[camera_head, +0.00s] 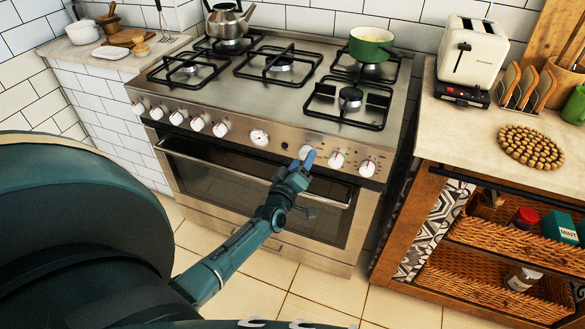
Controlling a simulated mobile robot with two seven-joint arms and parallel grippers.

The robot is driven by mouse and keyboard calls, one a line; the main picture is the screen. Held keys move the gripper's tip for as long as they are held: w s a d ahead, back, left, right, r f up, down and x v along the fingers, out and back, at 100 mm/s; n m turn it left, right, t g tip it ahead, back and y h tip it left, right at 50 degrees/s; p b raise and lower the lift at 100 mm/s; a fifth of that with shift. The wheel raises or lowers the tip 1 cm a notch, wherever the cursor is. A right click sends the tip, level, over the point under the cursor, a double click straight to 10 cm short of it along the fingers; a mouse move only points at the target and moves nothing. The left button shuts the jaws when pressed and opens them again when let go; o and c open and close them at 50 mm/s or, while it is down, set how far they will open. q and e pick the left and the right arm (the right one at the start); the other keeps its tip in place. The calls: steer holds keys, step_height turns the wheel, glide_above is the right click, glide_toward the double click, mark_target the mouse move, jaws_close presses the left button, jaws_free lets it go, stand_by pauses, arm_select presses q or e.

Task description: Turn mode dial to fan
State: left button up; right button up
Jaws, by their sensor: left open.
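The stove (255,175) has a steel front panel with a row of white knobs. A white knob (306,151) on the right part of the panel is just behind the tip of my left gripper (306,161), which partly covers it; I cannot tell whether they touch. Two more white knobs, a middle one (336,160) and a far-right one (367,168), are to its right. A round gauge (259,138) is to its left. Which knob is the mode dial, and its markings, are too small to tell. My left gripper is open. My right gripper is not in view.
A green pot (371,46) and a kettle (227,22) stand on the back burners. The counter with a toaster (473,52) is to the right. Bare floor (320,290) lies in front.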

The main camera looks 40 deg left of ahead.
arm_select(q)
steer(key=v, duration=1.2)
steer(key=shift+p, duration=0.35)
